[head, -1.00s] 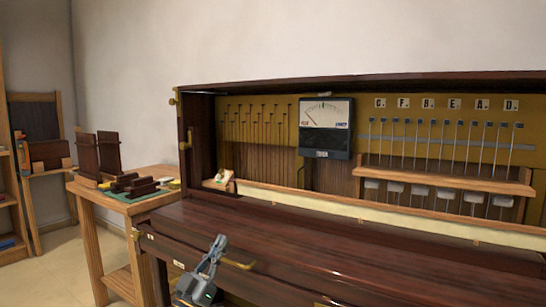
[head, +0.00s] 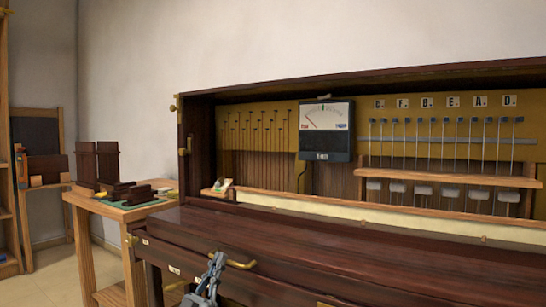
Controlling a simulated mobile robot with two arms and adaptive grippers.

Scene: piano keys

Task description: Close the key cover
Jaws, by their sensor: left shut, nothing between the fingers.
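The key cover (head: 300,240) is a long dark reddish-brown wooden panel along the front of the piano. No piano keys show, and the front lower part runs out of the picture. A brass handle (head: 230,262) sits on its front at the left, and part of another brass piece (head: 325,304) shows at the bottom edge. My left gripper (head: 216,262) is grey, shut and empty, pointing up at the left end of the brass handle. I cannot tell whether it touches the handle. My right gripper is out of view.
The open piano case (head: 197,150) above holds a meter (head: 325,117), hanging rods and a letter row. A wooden side table (head: 85,205) with dark blocks and a green mat stands at the left, close to the piano's end. Floor (head: 50,285) shows at far left.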

